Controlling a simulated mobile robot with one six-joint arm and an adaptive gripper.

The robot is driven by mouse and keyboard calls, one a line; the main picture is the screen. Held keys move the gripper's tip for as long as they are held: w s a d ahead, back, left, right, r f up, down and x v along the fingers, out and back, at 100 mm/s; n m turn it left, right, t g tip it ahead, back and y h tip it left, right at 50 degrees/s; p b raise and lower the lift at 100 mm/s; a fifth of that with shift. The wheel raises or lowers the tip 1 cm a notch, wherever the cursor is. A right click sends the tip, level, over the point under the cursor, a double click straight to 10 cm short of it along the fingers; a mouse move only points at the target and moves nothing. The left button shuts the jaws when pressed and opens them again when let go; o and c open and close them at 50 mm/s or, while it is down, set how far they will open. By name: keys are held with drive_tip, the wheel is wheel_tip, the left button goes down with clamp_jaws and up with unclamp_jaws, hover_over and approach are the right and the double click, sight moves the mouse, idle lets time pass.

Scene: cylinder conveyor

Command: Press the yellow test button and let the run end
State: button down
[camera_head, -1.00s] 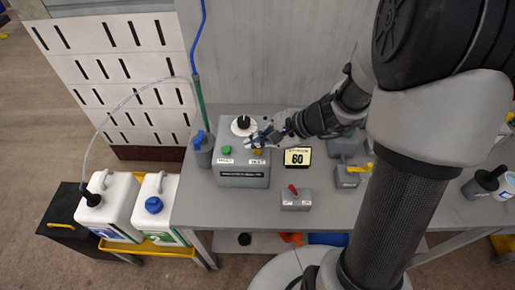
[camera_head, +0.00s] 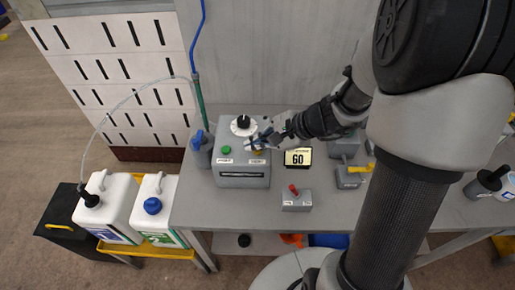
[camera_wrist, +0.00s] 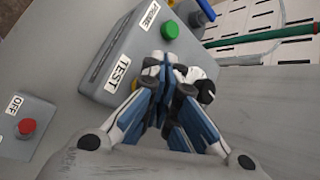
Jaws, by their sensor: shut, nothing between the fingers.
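A grey control box (camera_head: 240,181) stands on the bench, with a green button (camera_head: 226,150) and a black knob on a white dial (camera_head: 243,123) on top. My gripper (camera_head: 254,143) is shut and empty over the right side of the box top. A bit of the yellow test button (camera_head: 260,153) shows just beneath it. The green button (camera_wrist: 170,29) by the PRIME label is clear of the fingers.
A display reading 60 (camera_head: 298,158) stands right of the box. A small box with a red switch (camera_head: 295,199) sits in front; its OFF label (camera_wrist: 15,105) shows in the wrist view. White jugs (camera_head: 160,207) stand at the left.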

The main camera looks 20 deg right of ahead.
sight(257, 152)
drive_tip(key=shift+f+b, duration=0.55)
idle(0.4)
drive_tip(key=shift+r, duration=0.1)
drive_tip(key=shift+r+p, duration=0.7)
drive_tip(key=shift+r, duration=0.2)
wheel_tip(257, 152, up, 5)
drive_tip(key=p, duration=0.4)
idle(0.8)
